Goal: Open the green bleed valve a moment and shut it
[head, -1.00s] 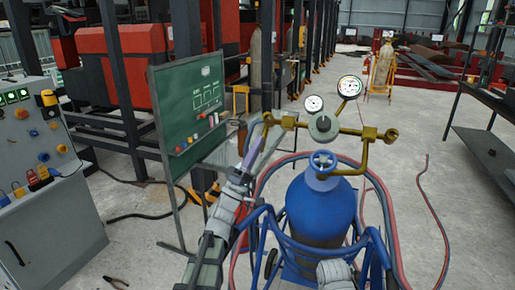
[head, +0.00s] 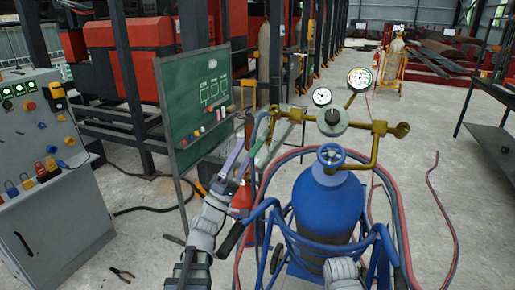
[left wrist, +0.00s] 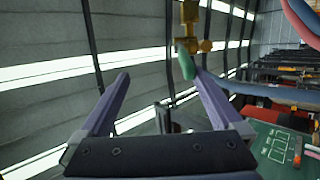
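The green bleed valve handle (head: 262,151) hangs below the left end of the brass manifold (head: 378,127). It also shows in the left wrist view (left wrist: 186,66), under a brass fitting, close to the right fingertip. My left gripper (head: 246,152) has purple fingers and is just left of and below that fitting. In the left wrist view the fingers (left wrist: 162,76) are wide apart with nothing between them. Whether the right finger touches the green handle I cannot tell. My right gripper is not in view.
A green board (head: 194,100) and a control cabinet (head: 50,212) stand left.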

